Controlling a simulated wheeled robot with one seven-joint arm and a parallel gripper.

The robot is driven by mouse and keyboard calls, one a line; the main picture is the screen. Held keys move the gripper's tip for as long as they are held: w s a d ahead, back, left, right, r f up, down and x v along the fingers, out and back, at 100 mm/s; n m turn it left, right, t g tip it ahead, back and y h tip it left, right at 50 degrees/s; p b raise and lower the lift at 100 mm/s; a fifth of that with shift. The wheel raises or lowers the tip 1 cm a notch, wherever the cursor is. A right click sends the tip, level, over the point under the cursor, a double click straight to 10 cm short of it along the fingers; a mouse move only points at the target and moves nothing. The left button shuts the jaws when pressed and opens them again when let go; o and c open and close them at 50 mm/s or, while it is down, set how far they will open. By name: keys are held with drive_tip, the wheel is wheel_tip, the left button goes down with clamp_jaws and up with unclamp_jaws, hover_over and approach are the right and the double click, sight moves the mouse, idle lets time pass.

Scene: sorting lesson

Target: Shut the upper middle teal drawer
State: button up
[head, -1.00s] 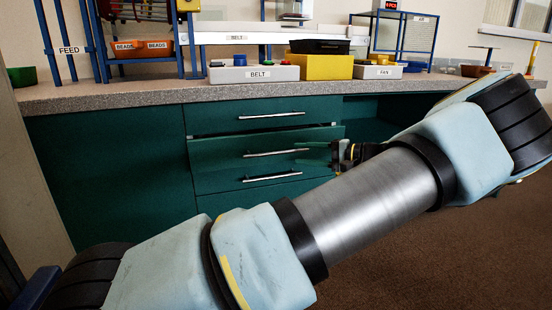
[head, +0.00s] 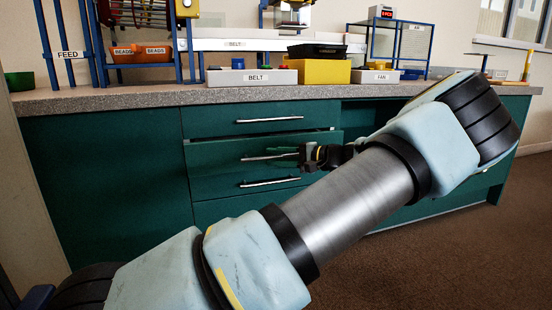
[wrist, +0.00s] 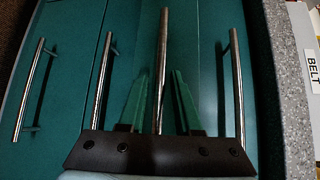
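The upper middle teal drawer (head: 225,153) is second from the top in the stack and stands slightly out, with a dark gap above its front. Its silver bar handle (head: 256,158) also shows in the wrist view (wrist: 163,40), nearer than the other handles. My gripper (head: 283,155) is at the right part of this handle. In the wrist view my gripper (wrist: 160,75) has its two green fingers apart, one on each side of the bar. Whether a finger touches the bar or the drawer front cannot be told.
The top drawer (head: 215,118) looks flush above. Lower drawers (head: 220,187) with bar handles are below. The grey counter (head: 150,98) overhangs the fronts and carries a BELT box (head: 252,77) and a yellow box (head: 323,72). Carpet (head: 440,260) is open at the right.

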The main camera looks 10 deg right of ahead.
clamp_jaws()
idle(1.1)
